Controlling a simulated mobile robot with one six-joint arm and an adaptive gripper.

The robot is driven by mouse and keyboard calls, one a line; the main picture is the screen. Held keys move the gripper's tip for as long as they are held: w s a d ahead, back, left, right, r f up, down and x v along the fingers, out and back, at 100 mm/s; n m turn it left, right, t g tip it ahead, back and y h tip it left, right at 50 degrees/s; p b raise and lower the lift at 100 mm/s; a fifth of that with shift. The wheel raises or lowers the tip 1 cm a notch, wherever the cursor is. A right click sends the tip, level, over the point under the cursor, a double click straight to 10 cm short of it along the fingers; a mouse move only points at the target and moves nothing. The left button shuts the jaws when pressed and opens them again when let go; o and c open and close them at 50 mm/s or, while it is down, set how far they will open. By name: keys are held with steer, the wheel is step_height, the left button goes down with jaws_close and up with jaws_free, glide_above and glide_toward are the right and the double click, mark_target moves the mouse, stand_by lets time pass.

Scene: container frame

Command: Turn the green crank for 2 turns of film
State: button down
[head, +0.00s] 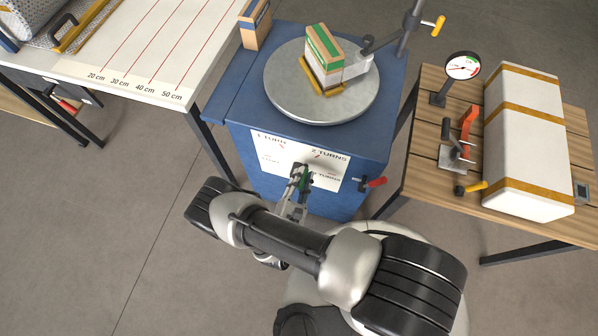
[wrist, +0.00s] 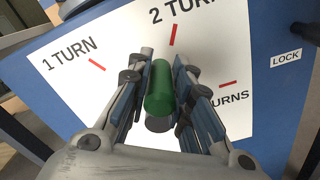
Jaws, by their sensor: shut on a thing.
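The green crank handle (wrist: 160,88) is between the two fingers of my gripper (wrist: 163,95) in the wrist view, with the fingers closed against it. It points toward the camera from the white dial plate (wrist: 105,45) on the blue cabinet. The plate shows "1 TURN", "2 TURNS" and a partly hidden label, with red marks. In the head view my gripper (head: 299,182) is at the dial plate, and a bit of green shows between its fingers. My fingers hide most of the crank arm.
A round turntable (head: 290,100) with a striped box (head: 323,50) on it tops the cabinet. A red-handled lever (head: 376,182) is right of the dial, near a "LOCK" label (wrist: 286,58). A wooden table (head: 428,130) stands right, a white ruled table (head: 170,90) left.

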steer(key=shift+s+d+f, duration=0.2)
steer(key=shift+d, duration=0.25)
steer(key=shift+s+d+f, duration=0.15)
steer(key=shift+d, duration=0.25)
steer(key=c, duration=1.4)
jaws_free()
steer(key=shift+r, duration=0.1)
steer(key=shift+a, duration=0.2)
steer(key=shift+s+a, duration=0.2)
steer(key=shift+s, duration=0.05)
steer(key=v, duration=1.1)
steer(key=shift+s+d, duration=0.1)
steer(key=shift+s, duration=0.1)
steer(key=shift+r, duration=0.1)
